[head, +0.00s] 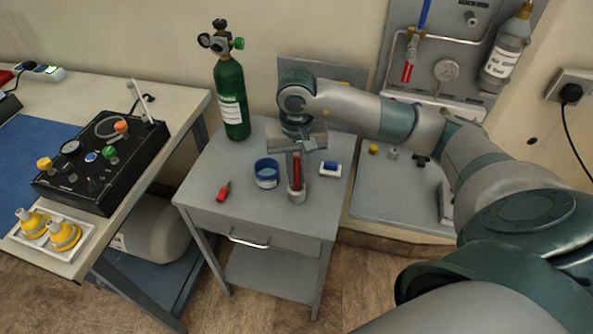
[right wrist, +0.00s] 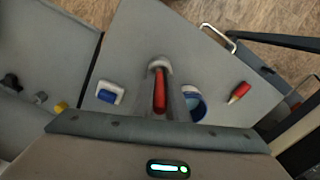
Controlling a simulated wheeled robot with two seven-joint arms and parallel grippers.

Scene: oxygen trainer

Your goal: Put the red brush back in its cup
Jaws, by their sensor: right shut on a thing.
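My right gripper (head: 296,172) points down over the small table and is shut on the red brush (head: 296,168). In the right wrist view the red brush (right wrist: 159,92) lies between the two fingers (right wrist: 160,98). My left gripper is not in view.
A blue cup (head: 266,174) stands just left of the gripper. A blue-and-white block (head: 330,169) lies to the right. A short red tool (head: 223,191) lies at the left. A green cylinder (head: 231,95) stands at the back. The table's front is clear.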

